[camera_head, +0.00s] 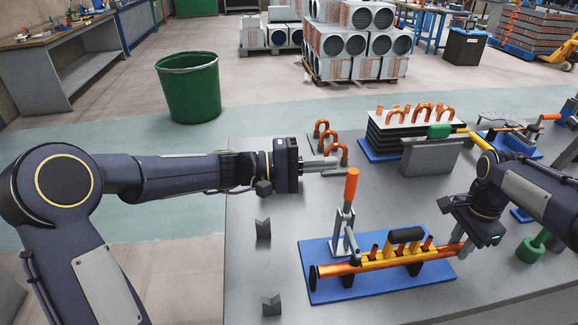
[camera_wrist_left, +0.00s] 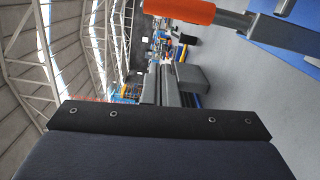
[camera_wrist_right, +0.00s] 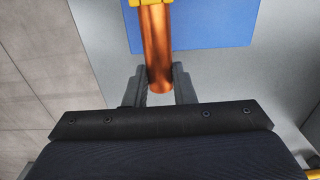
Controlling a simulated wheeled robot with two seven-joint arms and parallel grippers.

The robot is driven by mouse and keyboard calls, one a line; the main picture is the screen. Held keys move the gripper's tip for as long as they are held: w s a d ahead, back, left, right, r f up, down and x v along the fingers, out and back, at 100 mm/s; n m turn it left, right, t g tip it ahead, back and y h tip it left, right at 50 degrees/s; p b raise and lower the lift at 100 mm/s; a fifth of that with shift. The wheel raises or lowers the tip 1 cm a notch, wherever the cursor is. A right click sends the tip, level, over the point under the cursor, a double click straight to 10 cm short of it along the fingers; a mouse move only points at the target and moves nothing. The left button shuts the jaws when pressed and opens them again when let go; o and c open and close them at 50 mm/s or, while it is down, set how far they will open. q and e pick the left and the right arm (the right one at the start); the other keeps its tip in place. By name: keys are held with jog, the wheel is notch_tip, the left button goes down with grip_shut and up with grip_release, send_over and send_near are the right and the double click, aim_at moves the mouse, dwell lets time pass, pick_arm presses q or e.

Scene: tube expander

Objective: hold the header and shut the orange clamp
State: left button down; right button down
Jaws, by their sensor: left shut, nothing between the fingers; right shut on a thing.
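The copper header (camera_head: 342,268) lies along a yellow jig with a black handle on a blue plate (camera_head: 395,284). My right gripper (camera_head: 462,250) is shut on the header's right end; the right wrist view shows the copper tube (camera_wrist_right: 157,50) between its fingers (camera_wrist_right: 159,88). The orange clamp handle (camera_head: 351,185) stands upright on a grey toggle clamp at the plate's back left. My left gripper (camera_head: 336,166) is shut and empty, behind and left of the handle's top. The orange handle (camera_wrist_left: 180,11) shows at the top of the left wrist view, apart from the fingers.
Copper U-bends (camera_head: 322,130) stand behind my left gripper. A finned block (camera_head: 400,130) on a blue plate and a grey block with a green-handled tool (camera_head: 440,131) stand at the back. Small grey V-blocks (camera_head: 263,229) stand at the left. A green bin (camera_head: 189,86) stands on the floor.

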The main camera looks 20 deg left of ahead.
pick_arm(q)
jog(key=v, duration=2)
pick_arm(e)
jog(key=c, duration=0.7)
grip_release()
pick_arm(q)
jog(key=shift+d, duration=0.1)
pick_arm(e)
jog(key=shift+o, duration=0.3)
jog(key=o, duration=0.3)
jog(key=shift+o, duration=0.5)
jog(key=shift+o, duration=1.2)
